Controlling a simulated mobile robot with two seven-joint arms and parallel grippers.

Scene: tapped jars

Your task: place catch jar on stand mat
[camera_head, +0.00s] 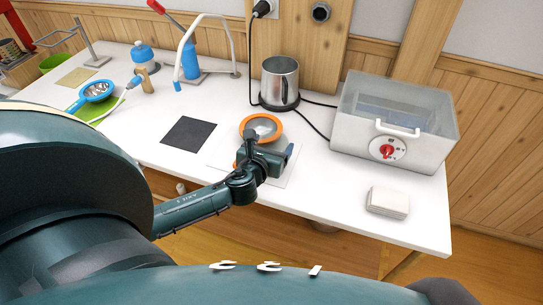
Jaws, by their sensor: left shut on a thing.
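An orange-rimmed round vessel (261,119), which looks like the catch jar, is at the middle of the table; its lower part is hidden by my gripper. My left gripper (270,160) is shut at its near side, apparently on this vessel, though the contact is hidden. A thin white square mat (285,180) lies under the gripper and vessel, partly covered. I cannot tell whether the vessel touches it. A dark square mat (188,134) lies bare to the left. I cannot tell which mat is the stand mat. My right gripper is out of view.
A metal jug (279,82) stands behind the vessel with a black cable. A grey tub with a red knob (387,151) and a stack of pale squares (388,201) are to the right. A blue strainer (97,91) and blue bottle (143,56) are left.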

